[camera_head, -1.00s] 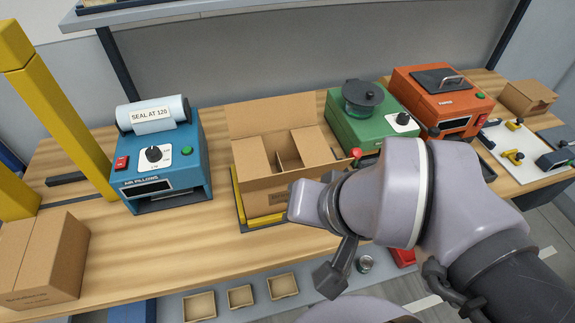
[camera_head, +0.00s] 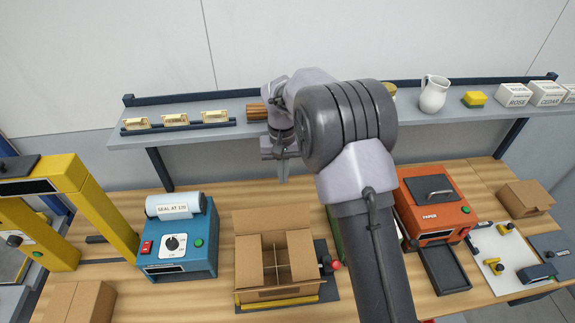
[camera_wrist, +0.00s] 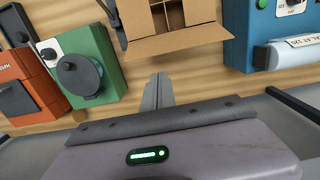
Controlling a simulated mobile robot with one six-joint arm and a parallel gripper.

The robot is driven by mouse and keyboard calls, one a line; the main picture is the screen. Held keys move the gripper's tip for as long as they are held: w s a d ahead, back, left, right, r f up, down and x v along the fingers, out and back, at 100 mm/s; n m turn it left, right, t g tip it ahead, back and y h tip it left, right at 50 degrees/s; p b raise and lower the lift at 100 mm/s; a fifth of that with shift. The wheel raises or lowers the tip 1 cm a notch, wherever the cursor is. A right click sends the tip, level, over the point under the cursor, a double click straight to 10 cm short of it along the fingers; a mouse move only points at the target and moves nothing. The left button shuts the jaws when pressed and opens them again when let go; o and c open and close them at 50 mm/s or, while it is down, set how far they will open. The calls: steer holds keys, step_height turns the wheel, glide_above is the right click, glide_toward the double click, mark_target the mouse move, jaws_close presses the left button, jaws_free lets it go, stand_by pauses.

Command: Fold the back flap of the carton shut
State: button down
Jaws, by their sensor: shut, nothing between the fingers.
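The open brown carton (camera_head: 277,293) stands on the bench in the head view, with a divider showing inside. Its back flap (camera_head: 272,218) stands up along the far edge. Its left flap (camera_head: 248,263) and right flap (camera_head: 299,250) lean inward at the sides. In the wrist view, the back flap (camera_wrist: 175,43) is the edge of the carton nearest my gripper. My gripper (camera_head: 283,176) is shut and empty, pointing down behind and above the back flap, apart from it. The closed fingers also show in the wrist view (camera_wrist: 158,85).
A blue air-pillow machine (camera_head: 180,245) stands left of the carton. A shelf (camera_head: 235,130) runs behind my gripper, holding several items.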

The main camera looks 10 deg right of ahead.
glide_above(272, 219)
steer(key=w+d, duration=0.3)
steer(key=d, duration=0.1)
step_height(272, 219, down, 10)
steer(key=shift+w+a, duration=0.1)
steer(key=shift+w, duration=0.1)
steer(key=shift+b, duration=0.65)
